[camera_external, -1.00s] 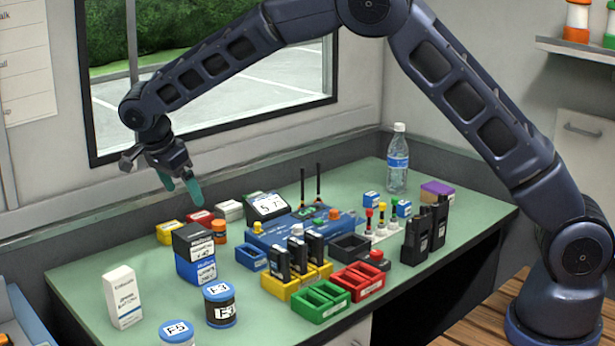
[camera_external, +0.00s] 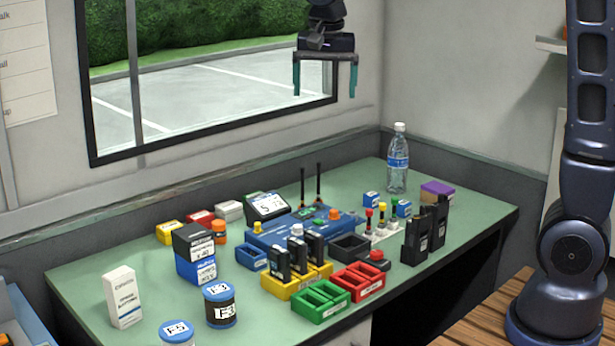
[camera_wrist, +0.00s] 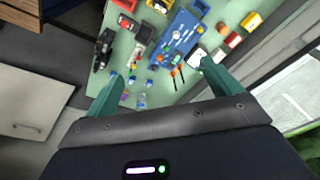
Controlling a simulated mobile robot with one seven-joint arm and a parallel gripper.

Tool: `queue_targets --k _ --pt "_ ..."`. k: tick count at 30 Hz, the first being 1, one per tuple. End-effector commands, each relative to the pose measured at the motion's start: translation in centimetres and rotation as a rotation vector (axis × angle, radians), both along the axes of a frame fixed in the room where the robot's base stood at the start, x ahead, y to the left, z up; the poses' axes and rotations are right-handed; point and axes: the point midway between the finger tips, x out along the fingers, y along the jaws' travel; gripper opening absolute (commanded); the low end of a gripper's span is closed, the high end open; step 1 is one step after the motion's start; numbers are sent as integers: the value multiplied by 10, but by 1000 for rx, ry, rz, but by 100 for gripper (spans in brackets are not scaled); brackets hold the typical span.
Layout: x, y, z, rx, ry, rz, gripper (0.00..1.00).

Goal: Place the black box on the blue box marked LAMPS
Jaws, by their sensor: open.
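The black box (camera_external: 193,240), with a white label, sits on top of the blue box (camera_external: 196,270) at the left of the green table. The two are stacked and touching, with the black box roughly square on the blue one. The blue box's white label is too small to read surely. My gripper (camera_external: 325,88) is open and empty, high above the table in front of the window, up and to the right of the stack. Its two green fingers also frame the wrist view (camera_wrist: 159,75), where I cannot make out the stack.
A white carton (camera_external: 123,297) and round tubs (camera_external: 219,305) stand near the stack. Yellow (camera_external: 170,232) and red boxes lie behind it. A blue case with two antennas (camera_external: 310,228), coloured trays, black radios (camera_external: 416,238) and a water bottle (camera_external: 397,160) fill the middle and right.

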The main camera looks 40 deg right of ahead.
Motion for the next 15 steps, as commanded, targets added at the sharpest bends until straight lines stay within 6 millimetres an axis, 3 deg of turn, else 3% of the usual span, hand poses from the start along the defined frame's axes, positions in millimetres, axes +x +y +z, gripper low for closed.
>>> queue_targets --k 7,15 --pt "-72 -44 20 16 -48 185 90" --pt "-149 -77 23 2 -109 390 90"
